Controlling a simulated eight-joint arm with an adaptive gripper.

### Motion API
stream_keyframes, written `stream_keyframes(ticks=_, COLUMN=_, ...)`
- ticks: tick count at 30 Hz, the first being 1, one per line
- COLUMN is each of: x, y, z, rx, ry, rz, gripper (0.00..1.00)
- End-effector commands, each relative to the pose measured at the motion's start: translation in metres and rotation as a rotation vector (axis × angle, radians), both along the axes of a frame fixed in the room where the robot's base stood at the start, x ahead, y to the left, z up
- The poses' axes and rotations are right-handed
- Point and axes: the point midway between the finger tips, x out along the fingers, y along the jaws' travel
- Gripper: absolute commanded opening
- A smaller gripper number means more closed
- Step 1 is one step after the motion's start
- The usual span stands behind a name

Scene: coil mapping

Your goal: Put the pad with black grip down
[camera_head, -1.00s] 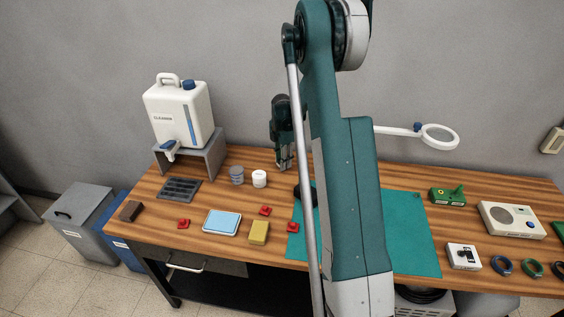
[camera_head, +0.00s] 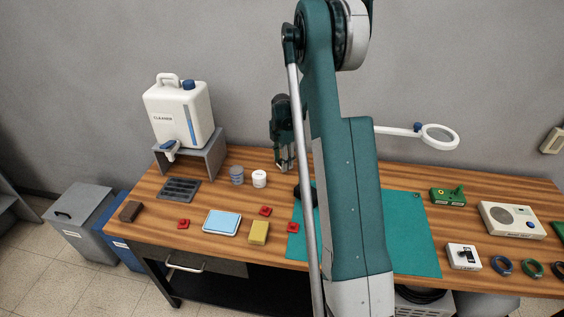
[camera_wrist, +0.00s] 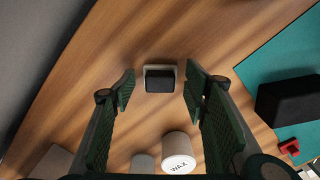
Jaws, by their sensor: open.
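The pad with the black grip (camera_wrist: 160,80) rests on the wooden table in the wrist view, its black grip on top of a pale base. My gripper (camera_wrist: 160,90) is open, one finger on each side of the pad, with gaps between the fingers and the grip. Nothing is held. In the head view my gripper (camera_head: 285,166) points down over the back of the table, left of my arm. The pad cannot be made out in that view.
A white WAX jar (camera_wrist: 178,152) and a grey cup (camera_wrist: 143,163) stand near the gripper. A teal mat (camera_head: 412,230) lies to the right. A black base (camera_wrist: 288,97) stands on the mat. A blue-topped tray (camera_head: 222,222) and yellow sponge (camera_head: 259,232) lie in front.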

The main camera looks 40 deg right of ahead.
Motion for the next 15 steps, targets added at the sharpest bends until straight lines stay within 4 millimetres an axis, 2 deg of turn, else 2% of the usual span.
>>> stream_keyframes(ticks=8, x=0.000, y=0.000, z=0.031, rx=0.000, ry=0.000, rz=0.000, gripper=0.45)
stream_keyframes(ticks=15, x=0.000, y=0.000, z=0.070, rx=0.000, ry=0.000, rz=0.000, gripper=0.45)
